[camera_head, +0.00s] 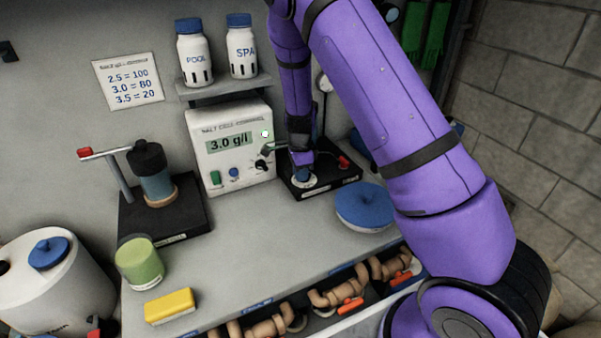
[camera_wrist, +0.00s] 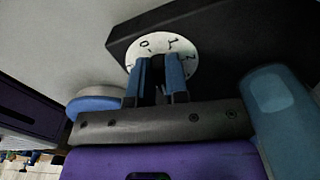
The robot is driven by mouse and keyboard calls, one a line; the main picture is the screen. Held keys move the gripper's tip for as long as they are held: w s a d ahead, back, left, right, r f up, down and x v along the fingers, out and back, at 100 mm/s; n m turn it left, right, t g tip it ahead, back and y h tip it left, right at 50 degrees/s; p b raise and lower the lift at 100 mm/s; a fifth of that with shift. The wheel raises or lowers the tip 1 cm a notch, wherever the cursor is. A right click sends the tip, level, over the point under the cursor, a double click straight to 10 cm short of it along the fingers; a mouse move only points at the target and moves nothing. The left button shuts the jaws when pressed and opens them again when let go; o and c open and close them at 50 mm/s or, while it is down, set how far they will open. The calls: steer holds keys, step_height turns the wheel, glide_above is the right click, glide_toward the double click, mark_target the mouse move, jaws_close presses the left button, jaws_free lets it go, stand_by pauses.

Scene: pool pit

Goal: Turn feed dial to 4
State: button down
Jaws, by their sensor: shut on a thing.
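In the wrist view the white disc (camera_wrist: 150,46) shows printed marks; a 0 and a 1 seem readable, and others are partly hidden. My gripper (camera_head: 303,173) is down over the dial, its fingers shut on the knob. In the wrist view the fingers (camera_wrist: 161,78) reach to the disc and cover its lower part. The dial's pointer and its setting cannot be made out.
A red-handled part (camera_head: 343,160) stands on the same base, right of the dial. The salt cell controller (camera_head: 230,145), reading 3.0 g/l, is close on the left. A blue-lidded round tub (camera_head: 364,206) stands in front right. The bench's middle is clear.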

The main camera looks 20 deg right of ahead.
steer(key=shift+w, duration=0.1)
steer(key=c, duration=1.1)
jaws_free()
steer(key=shift+r, duration=0.1)
step_height(320, 180, up, 11)
steer(key=shift+f, duration=0.15)
